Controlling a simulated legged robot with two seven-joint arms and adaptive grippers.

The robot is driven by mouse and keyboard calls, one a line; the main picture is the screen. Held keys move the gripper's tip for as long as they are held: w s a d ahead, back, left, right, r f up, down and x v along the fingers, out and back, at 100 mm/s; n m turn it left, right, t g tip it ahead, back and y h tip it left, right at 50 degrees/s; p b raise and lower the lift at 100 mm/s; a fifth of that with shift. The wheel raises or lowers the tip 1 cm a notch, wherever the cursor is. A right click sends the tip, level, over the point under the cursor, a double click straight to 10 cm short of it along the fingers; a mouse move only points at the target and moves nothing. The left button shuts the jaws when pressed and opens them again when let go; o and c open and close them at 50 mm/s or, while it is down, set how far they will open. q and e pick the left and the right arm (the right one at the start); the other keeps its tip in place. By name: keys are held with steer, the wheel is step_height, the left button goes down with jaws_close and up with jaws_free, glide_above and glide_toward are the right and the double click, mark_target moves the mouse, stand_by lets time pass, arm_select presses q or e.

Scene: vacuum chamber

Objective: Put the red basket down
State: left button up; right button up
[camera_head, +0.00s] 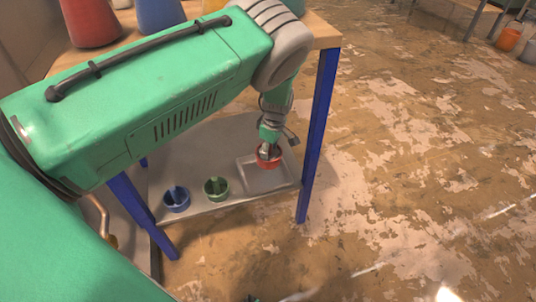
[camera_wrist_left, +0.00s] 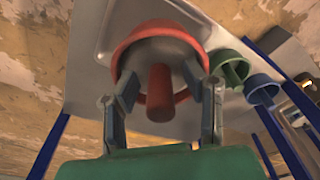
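The red basket (camera_head: 268,162), a small round bowl with a thick red bar handle, is at the back of a square recessed tray (camera_head: 268,184) on the low grey shelf. I cannot tell whether its bottom touches the tray. My left gripper (camera_head: 268,149) points down at it. In the left wrist view, the fingers of my left gripper (camera_wrist_left: 160,85) stand wide apart on either side of the handle of the red basket (camera_wrist_left: 158,93), with gaps showing between. The fingertips reach over the basket. My right gripper is not in view.
A green basket (camera_head: 216,188) and a blue basket (camera_head: 176,199) stand on the shelf to the left. Blue table legs (camera_head: 318,135) frame the shelf. The tabletop (camera_head: 318,32) is above, with large flasks (camera_head: 90,20).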

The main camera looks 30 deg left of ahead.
arm_select(q)
steer(key=shift+r, duration=0.15)
steer(key=o, duration=0.8)
steer(key=shift+o, duration=0.4)
steer(key=o, duration=0.5)
